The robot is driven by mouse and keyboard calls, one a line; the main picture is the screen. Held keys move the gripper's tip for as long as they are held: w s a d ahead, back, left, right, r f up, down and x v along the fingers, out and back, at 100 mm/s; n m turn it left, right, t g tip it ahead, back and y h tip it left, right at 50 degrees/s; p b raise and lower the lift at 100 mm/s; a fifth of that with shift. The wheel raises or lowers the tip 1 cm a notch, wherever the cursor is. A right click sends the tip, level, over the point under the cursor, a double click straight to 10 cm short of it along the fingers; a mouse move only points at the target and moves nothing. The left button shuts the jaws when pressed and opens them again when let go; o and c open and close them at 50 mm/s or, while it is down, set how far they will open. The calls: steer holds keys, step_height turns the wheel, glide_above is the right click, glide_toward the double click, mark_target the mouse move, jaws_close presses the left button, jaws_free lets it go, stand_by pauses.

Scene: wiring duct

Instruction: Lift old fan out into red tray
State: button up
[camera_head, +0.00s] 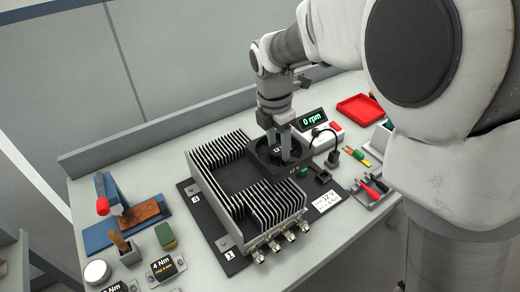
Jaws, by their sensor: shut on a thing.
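The old fan (264,161) is a black square frame with a round opening, in the head view near the middle. My gripper (286,154) reaches down from above and is shut on it. The fan is at the right side of the finned grey heat sink (217,149), by a gap in the fins. I cannot tell whether it touches the heat sink or hangs just above it. The fingertips are partly hidden in the fan. The red tray (361,108) lies behind and to the right, with its visible floor empty.
A meter reading 0 rpm (314,119) and a white box with a red button (333,130) stand between fan and tray. Screwdrivers (374,186) lie at the right.

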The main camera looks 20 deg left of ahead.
steer(key=shift+d+r, duration=0.35)
steer(key=shift+d, duration=0.2)
steer(key=shift+r, duration=0.15)
steer(key=shift+r+p, duration=2.75)
steer(key=shift+r, duration=0.3)
